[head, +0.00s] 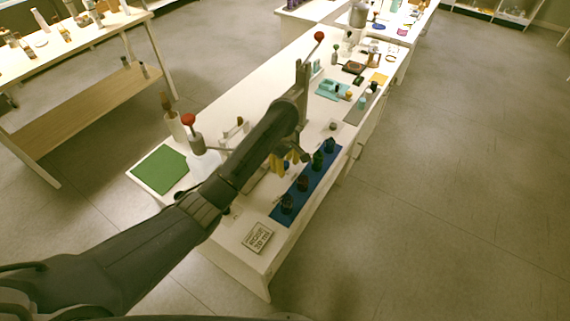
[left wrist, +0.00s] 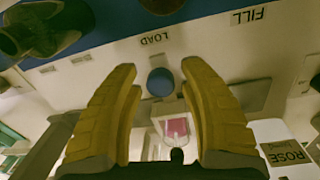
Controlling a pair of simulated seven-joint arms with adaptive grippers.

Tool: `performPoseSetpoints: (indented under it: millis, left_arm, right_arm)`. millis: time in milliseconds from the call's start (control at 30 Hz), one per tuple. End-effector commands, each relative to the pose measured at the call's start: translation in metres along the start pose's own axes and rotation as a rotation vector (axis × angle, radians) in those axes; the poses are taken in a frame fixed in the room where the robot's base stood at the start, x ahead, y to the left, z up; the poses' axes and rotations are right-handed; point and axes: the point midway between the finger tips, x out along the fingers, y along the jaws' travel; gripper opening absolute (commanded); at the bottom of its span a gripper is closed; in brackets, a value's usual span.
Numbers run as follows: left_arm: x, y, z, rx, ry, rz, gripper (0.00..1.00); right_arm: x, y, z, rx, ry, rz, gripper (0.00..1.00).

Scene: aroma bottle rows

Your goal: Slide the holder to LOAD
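In the left wrist view the yellow fingers of my left gripper (left wrist: 160,70) are spread apart. A round blue knob (left wrist: 160,83) shows between the fingertips; I cannot tell whether they touch it. A small clear vessel with pink contents (left wrist: 177,127) shows just below the knob, but I cannot make out the holder's full outline. The LOAD label (left wrist: 155,39) is just above the knob, and the FILL label (left wrist: 247,16) is farther right. In the head view the left gripper (head: 289,162) is low over the table, and my arm hides most of that spot.
A blue mat (head: 281,213) with several dark bottles lies along the table's right edge. A sign card (head: 258,236) is at the near corner. A green mat (head: 160,170) and a red-topped item (head: 188,121) are left of my arm. A ROSE label (left wrist: 286,153) shows at right.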

Motion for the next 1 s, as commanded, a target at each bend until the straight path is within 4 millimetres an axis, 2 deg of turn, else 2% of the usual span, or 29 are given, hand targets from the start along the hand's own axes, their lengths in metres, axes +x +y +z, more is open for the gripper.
performPoseSetpoints:
  millis: [300,467,1000]
  left_arm:
    - [-0.001,0.0,-0.001,-0.001,0.001,0.0,0.5]
    - [-0.008,0.0,-0.001,-0.001,0.001,0.001,0.5]
    - [-0.086,0.0,-0.003,0.001,0.006,0.002,0.5]
  right_arm:
    - [0.001,0.005,-0.004,-0.002,0.005,0.005,1.0]
    - [0.001,0.004,-0.004,-0.001,0.004,0.004,1.0]
    - [0.0,0.003,-0.004,-0.001,0.004,0.003,1.0]
